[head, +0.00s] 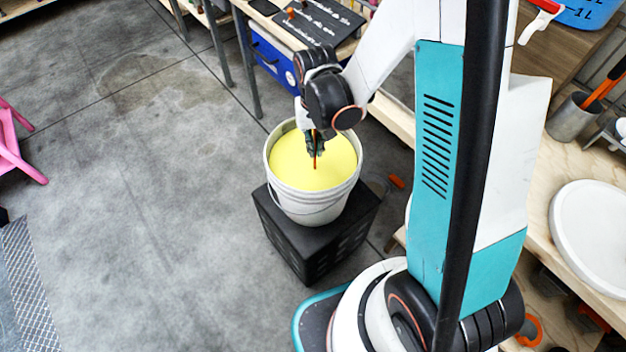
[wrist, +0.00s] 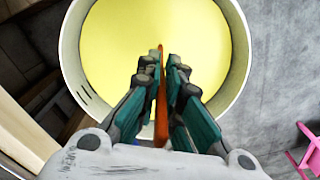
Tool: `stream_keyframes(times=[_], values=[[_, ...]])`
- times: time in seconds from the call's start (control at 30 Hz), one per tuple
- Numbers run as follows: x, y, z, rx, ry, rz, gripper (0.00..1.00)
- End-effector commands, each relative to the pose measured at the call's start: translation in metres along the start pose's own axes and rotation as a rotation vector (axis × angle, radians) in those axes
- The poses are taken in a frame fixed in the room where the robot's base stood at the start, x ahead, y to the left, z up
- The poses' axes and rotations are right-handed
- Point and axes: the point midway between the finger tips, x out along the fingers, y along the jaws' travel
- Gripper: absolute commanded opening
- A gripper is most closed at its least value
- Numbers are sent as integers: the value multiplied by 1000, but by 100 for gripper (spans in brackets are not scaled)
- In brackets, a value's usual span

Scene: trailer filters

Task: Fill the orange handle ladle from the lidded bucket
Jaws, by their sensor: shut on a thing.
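A white bucket (head: 308,205) stands upright on a black crate, with its top open and no lid on it. It holds yellow liquid (head: 290,165) close to the rim. My gripper (head: 315,145) is over the bucket's mouth, pointing down. In the wrist view my gripper (wrist: 162,75) is shut on the orange ladle handle (wrist: 161,95), which runs between the fingers. The handle's lower end (head: 316,160) meets the yellow surface in the head view. The ladle's bowl is not visible; I cannot tell how deep it is.
The black crate (head: 300,250) stands on the grey floor beside a wooden bench (head: 395,118). A white round lid (head: 595,240) lies on the bench at right. A grey cup (head: 572,118) holds orange-handled tools. A pink stool (head: 15,145) stands far left. Floor left of the crate is clear.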

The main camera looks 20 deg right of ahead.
Motion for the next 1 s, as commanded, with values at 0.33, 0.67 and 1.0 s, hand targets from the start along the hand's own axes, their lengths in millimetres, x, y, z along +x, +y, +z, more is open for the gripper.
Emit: stream_keyframes(times=[0.33,0.67,1.0], values=[[-10,0,0,0,0,0,0],[-19,0,0,0,0,0,0],[-28,0,0,0,0,0,0]])
